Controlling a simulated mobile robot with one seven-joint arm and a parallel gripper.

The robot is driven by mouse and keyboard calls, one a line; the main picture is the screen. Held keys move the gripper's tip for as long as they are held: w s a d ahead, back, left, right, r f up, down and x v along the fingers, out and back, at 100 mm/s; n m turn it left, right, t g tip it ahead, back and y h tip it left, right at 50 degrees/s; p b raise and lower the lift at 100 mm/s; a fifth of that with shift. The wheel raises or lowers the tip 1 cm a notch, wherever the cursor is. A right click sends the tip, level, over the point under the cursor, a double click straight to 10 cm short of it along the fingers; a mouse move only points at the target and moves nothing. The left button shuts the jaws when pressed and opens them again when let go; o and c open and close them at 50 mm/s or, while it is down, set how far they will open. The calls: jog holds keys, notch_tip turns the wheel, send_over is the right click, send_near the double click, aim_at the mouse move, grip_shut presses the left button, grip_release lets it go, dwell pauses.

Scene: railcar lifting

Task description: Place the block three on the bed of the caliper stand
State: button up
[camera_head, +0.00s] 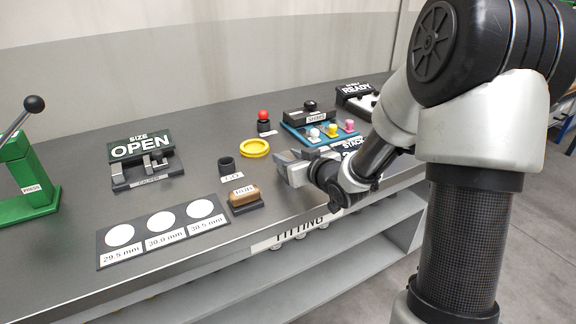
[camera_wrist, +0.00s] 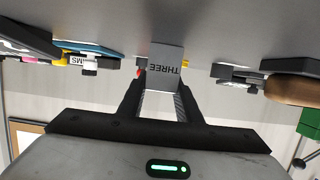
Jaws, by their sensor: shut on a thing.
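My gripper (camera_head: 290,163) is shut on block three, a grey block whose face reads THREE in the wrist view (camera_wrist: 165,68). Both fingers of my gripper (camera_wrist: 164,88) flank the block there. In the head view, the gripper holds it low over the bench, right of the yellow ring; I cannot tell whether it is clear of the bench top. The caliper stand (camera_head: 148,182) is at the back left of the bench, with grey jaws and a sign reading SIZE OPEN behind them. No block shows in its jaws.
Between gripper and stand are a yellow ring (camera_head: 255,148), a dark cup (camera_head: 227,165) and a brown-topped piece (camera_head: 243,196). A board with three white discs (camera_head: 160,225) lies at the front. A green press (camera_head: 20,180) stands far left. A blue tray (camera_head: 300,139) with coloured knobs is behind.

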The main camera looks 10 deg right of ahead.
aim_at(288, 156)
jog(key=shift+r, duration=0.1)
grip_shut()
notch_tip(288, 156, up, 10)
jog(key=p, duration=0.4)
